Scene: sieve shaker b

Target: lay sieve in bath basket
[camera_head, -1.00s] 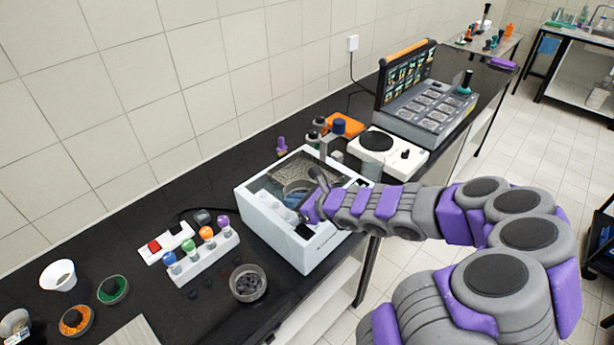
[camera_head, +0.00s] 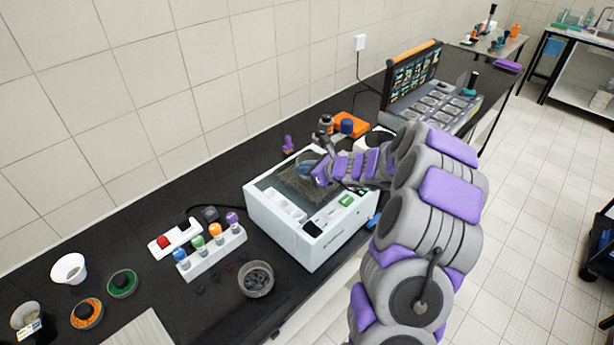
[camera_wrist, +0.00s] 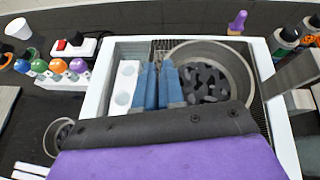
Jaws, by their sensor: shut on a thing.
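The sieve (camera_wrist: 207,82), a round grey pan with dark stones in it, is over the basket's right part in the wrist view. In the head view it is a small round shape (camera_head: 304,168) near the bath's far end. My gripper (camera_head: 320,172) is shut on its near side; my blue fingertips (camera_wrist: 160,82) seem to meet the sieve's left edge in the wrist view. The mesh basket (camera_head: 296,187) lies in the white bath (camera_head: 333,238). I cannot tell whether the sieve touches the basket floor. My wrist hides the near part.
A white rack (camera_wrist: 125,85) stands left inside the bath. A bowl of dark stones (camera_head: 256,279) and a rack of coloured-capped tubes (camera_head: 212,252) are left of the bath. Bottles and an orange box (camera_head: 346,124) stand behind it. The lidded instrument (camera_head: 432,95) is beyond.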

